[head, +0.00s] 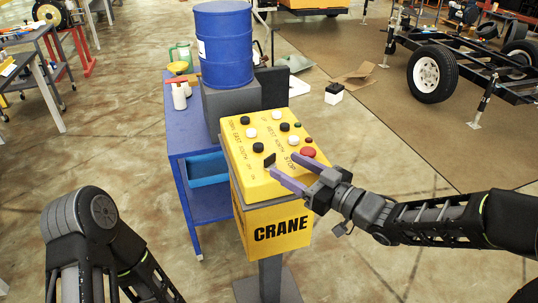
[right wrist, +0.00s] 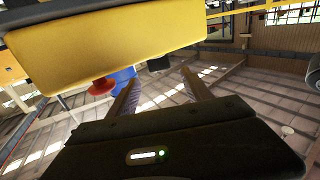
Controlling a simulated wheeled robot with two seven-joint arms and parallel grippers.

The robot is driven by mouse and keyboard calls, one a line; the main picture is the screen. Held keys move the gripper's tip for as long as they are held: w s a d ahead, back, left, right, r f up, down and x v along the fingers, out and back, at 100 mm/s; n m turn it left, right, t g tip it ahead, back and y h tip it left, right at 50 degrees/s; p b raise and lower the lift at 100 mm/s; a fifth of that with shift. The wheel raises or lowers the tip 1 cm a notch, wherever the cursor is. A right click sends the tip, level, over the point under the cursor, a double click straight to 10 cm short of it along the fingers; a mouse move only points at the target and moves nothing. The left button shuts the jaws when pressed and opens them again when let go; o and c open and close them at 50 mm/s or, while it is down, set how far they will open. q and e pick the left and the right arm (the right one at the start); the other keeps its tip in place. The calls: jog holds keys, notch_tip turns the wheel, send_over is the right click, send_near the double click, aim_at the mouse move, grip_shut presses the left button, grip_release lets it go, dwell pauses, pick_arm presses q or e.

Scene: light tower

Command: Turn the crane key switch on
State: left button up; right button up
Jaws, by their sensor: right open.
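The yellow crane control box (head: 255,187) stands on a post, with several black and white buttons and a red stop button (head: 308,152) on its sloped top. A small black key switch (head: 269,159) sticks up near the top's lower edge, by the OFF and ON lettering. My right gripper (head: 280,164) is open, its fingertips close to the key switch; contact cannot be told. In the right wrist view, a black piece (right wrist: 158,63), probably the key, shows between the spread fingertips (right wrist: 160,79). My left arm shows at lower left, but its gripper is not in view.
A blue table (head: 183,140) with a blue barrel (head: 223,45) on a grey block stands behind and left of the box. Bottles stand on that table. A wheeled chassis (head: 433,74) is at the far right. Floor around the post is clear.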

aim_at(271, 157)
jog(key=p+x, duration=0.1)
jog(key=x, duration=0.5)
jog(key=shift+w+a, duration=0.2)
jog(key=shift+a, duration=0.05)
jog(key=shift+c, duration=0.6)
grip_shut()
